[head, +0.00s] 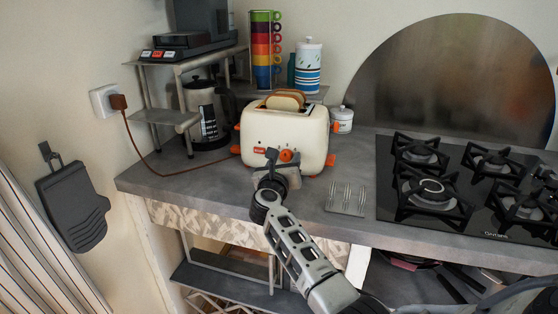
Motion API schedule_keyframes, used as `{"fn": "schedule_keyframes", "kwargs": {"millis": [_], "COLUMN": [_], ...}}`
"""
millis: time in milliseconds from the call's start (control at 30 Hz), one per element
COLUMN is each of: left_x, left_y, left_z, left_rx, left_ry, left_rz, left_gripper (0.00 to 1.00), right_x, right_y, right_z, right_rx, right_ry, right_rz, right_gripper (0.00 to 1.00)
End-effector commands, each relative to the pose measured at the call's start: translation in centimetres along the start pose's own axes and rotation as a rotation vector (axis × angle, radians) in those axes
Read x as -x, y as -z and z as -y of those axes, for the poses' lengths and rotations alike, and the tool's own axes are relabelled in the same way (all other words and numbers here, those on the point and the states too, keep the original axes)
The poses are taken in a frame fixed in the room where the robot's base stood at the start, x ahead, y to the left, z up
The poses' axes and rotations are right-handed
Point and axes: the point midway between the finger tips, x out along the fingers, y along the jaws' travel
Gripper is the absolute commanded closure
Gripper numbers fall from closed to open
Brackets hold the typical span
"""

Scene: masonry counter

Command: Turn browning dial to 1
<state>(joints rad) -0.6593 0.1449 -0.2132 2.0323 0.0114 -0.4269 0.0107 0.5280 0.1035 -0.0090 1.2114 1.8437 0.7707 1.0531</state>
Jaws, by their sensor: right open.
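The cream toaster (307,131) stands on the grey counter with slices of bread (286,99) showing in its top. Its orange browning dial (287,155) is on the front face, partly hidden by my gripper. The dial's number markings are too small to read. My right gripper (279,162) is open at the toaster's front, with its fingers close to the dial. I cannot tell whether the fingers touch the dial or stand around it. My left gripper is not in view.
A gas hob (470,190) fills the counter's right side. Forks (347,198) lie on the counter right of my gripper. A brown cord (140,150) runs to the wall socket.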

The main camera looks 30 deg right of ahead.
Motion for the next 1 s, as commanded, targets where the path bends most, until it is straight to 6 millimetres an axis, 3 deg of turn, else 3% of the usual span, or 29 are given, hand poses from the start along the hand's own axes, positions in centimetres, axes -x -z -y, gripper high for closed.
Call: {"fn": "schedule_keyframes", "kwargs": {"millis": [300,467,767,1000], "left_x": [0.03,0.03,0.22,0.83], "left_y": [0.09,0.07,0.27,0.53], "left_z": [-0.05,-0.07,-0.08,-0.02], "left_rx": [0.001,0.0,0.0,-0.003], "left_ry": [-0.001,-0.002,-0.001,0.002], "left_rz": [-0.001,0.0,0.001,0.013], "left_gripper": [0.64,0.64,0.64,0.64], "right_x": [-0.19,-0.18,-0.16,-0.13], "right_y": [0.01,0.01,-0.05,-0.27], "right_z": [0.1,0.1,0.12,0.18], "right_rx": [0.0,0.0,0.018,0.126], "right_ry": [0.0,0.0,-0.001,-0.004], "right_rz": [0.0,0.0,-0.003,-0.012], "right_gripper": [0.48,0.92,0.93,0.93]}}
